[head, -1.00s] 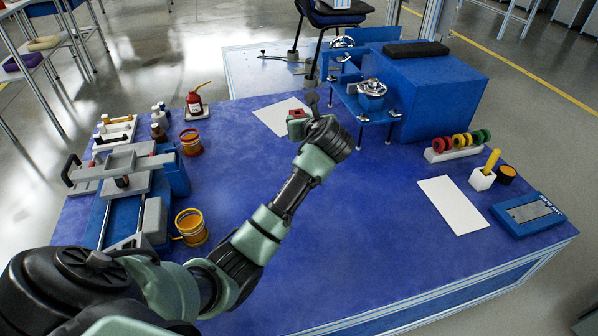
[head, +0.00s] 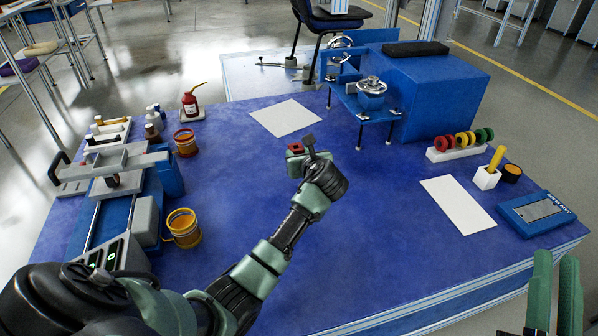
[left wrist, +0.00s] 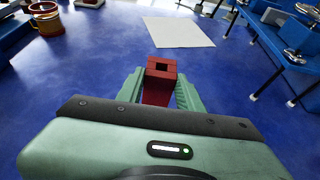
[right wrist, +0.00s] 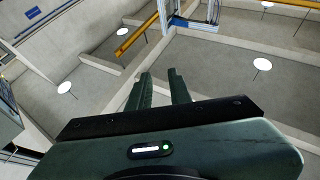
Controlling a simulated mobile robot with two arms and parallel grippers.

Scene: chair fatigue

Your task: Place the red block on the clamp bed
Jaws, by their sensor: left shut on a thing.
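My left gripper (head: 303,160) is shut on the red block (head: 295,148) above the middle of the blue table. In the left wrist view the block (left wrist: 162,68) sits between the two green fingers (left wrist: 160,90), with a dark square opening in its end. Two fixtures could be the clamp bed; I cannot tell which: a grey and blue rail fixture (head: 125,185) at the table's left, or a small blue stand with metal discs (head: 365,103) at the back. The block is apart from both. My right gripper (head: 555,275) is open and empty at the lower right; its fingers (right wrist: 158,88) show apart over the floor.
A white sheet (head: 285,118) lies beyond the block, another (head: 457,205) at right. Orange cups (head: 184,228) and a red oil can (head: 192,103) stand at left. A large blue box (head: 435,95) is at back right. The table's middle is clear.

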